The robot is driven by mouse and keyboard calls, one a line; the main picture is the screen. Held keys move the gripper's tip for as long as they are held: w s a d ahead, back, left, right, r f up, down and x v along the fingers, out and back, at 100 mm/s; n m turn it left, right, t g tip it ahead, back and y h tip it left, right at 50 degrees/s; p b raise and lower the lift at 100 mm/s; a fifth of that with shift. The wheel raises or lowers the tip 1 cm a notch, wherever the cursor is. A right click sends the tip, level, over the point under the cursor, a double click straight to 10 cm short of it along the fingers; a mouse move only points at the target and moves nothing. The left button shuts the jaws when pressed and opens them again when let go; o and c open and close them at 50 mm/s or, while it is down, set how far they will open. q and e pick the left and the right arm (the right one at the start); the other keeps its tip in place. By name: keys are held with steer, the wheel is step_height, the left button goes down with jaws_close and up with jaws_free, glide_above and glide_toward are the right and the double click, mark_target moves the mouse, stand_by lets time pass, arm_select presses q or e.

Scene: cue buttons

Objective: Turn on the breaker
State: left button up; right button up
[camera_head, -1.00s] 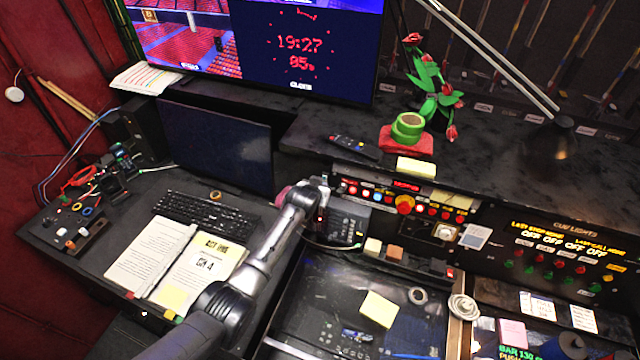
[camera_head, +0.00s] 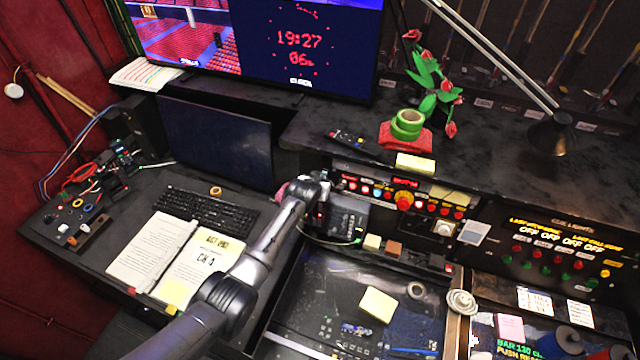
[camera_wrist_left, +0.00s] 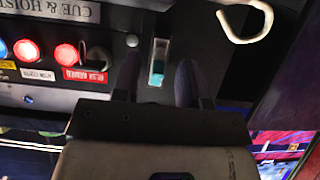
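A small upright switch with a pale and teal face (camera_wrist_left: 158,62), which looks like the breaker, sits in a dark panel in the left wrist view. My left gripper (camera_wrist_left: 157,80) is open, with one dark finger on each side of the switch. I cannot tell whether the fingers touch it. In the head view my left arm's wrist (camera_head: 312,190) is at the left end of the console panel (camera_head: 405,195) and hides the switch and the fingertips. My right gripper is not in view.
Lit red and blue buttons (camera_wrist_left: 67,54) lie beside the switch, under an upside-down "CUE & HOIST" label (camera_wrist_left: 45,12). A pale hook or ring (camera_wrist_left: 250,22) sticks out on the other side. A monitor (camera_head: 215,142), keyboard (camera_head: 205,212) and open binder (camera_head: 180,255) lie left of the arm.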

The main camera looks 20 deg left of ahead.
arm_select(q)
steer(key=shift+s+r, duration=0.1)
steer(key=shift+r, duration=0.05)
steer(key=shift+s+r, duration=0.3)
steer(key=shift+s, duration=0.15)
steer(key=v, duration=1.2)
steer(key=shift+s+p, duration=0.2)
steer(key=shift+p, duration=0.2)
steer(key=shift+d, duration=0.1)
steer(key=s+d+r+m+p, duration=0.2)
steer(key=s+d+r, duration=0.1)
steer(key=s+r, duration=0.85)
steer(key=s+d+f+g+p, duration=0.1)
steer(key=s+f, duration=0.3)
steer(key=s, duration=0.6)
steer(key=s+d+f+g+p, duration=0.1)
steer(key=s+f, duration=0.4)
steer(key=s, duration=0.6)
steer(key=s+d+f+g+h+p, duration=0.1)
steer(key=s+f+g+p, duration=0.2)
steer(key=s, duration=0.8)
steer(key=shift+f+m+g, duration=0.4)
steer(key=shift+f+g, duration=0.55)
steer(key=shift+g, duration=0.15)
